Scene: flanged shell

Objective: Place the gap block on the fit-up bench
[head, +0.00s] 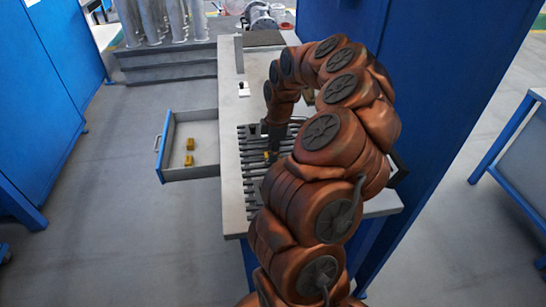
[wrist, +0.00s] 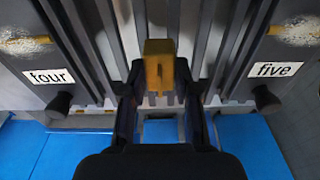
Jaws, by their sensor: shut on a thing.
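A yellow gap block (wrist: 158,66) is between the two dark fingers of my gripper (wrist: 158,90) in the wrist view. My gripper is shut on it, over grey parallel slats. In the head view my gripper (head: 271,140) is low over the slatted part of the grey bench (head: 231,205), and a small bit of yellow (head: 268,156) shows at its tips. I cannot tell whether the block touches the slats. My arm hides the right part of the bench.
An open drawer (head: 190,176) juts out left of the bench with two yellow blocks (head: 189,144) inside. Grey panels labelled "four" (wrist: 49,77) and "five" (wrist: 273,69) flank the slats, each with a dark knob. Blue cabinets stand left and right. A small white item (head: 243,89) sits on the bench.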

